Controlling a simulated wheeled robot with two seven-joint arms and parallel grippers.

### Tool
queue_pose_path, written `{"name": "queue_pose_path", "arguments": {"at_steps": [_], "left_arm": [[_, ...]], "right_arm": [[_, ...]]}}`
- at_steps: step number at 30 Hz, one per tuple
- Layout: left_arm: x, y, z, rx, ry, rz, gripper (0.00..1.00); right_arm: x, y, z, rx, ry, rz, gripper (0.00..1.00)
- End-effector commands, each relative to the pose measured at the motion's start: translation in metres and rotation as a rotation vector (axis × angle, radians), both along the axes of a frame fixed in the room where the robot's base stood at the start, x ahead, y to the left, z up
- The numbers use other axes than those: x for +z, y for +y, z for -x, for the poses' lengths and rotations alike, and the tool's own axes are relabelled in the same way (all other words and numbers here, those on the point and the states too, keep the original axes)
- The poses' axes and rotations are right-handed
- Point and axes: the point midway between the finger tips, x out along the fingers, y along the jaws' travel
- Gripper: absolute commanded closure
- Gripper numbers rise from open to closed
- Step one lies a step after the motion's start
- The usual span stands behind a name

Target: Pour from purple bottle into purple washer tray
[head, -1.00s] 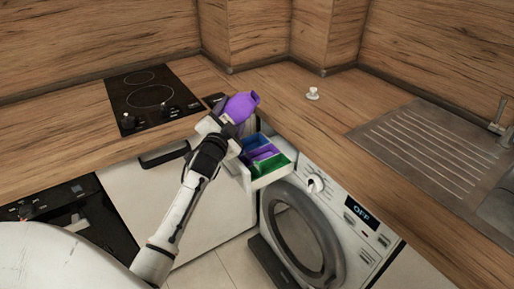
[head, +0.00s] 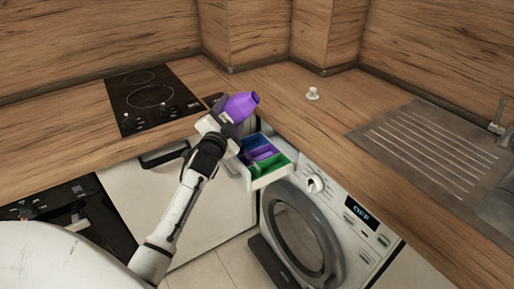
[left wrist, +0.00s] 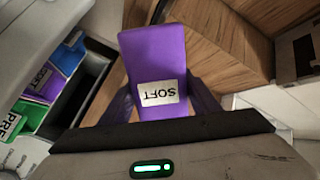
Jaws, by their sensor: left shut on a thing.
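My left gripper (head: 222,122) is shut on the purple bottle (head: 241,106) and holds it tilted, above the counter edge and just behind the open washer drawer. The bottle's upper end points up and to the right in the head view. In the left wrist view the bottle (left wrist: 155,65) shows a label reading SOFT. The drawer has blue, purple and green compartments; the purple washer tray (head: 262,153) is the middle one. It also shows in the left wrist view (left wrist: 46,83), apart from the bottle. My right gripper is not in view.
The washing machine (head: 330,215) stands below the counter. A cooktop (head: 150,98) lies to the left and a ribbed sink drainer (head: 430,140) to the right. A white cap (head: 312,94) stands on otherwise clear counter (head: 290,88).

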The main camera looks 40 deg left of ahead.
Motion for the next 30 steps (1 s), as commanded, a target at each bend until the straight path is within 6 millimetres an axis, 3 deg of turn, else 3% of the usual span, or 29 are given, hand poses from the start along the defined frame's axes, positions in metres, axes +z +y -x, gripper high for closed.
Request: {"name": "queue_pose_path", "arguments": {"at_steps": [30], "left_arm": [[0.0079,0.0021,0.0006,-0.001,0.017,-0.060,0.86]], "right_arm": [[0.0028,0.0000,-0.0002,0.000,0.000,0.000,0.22]]}}
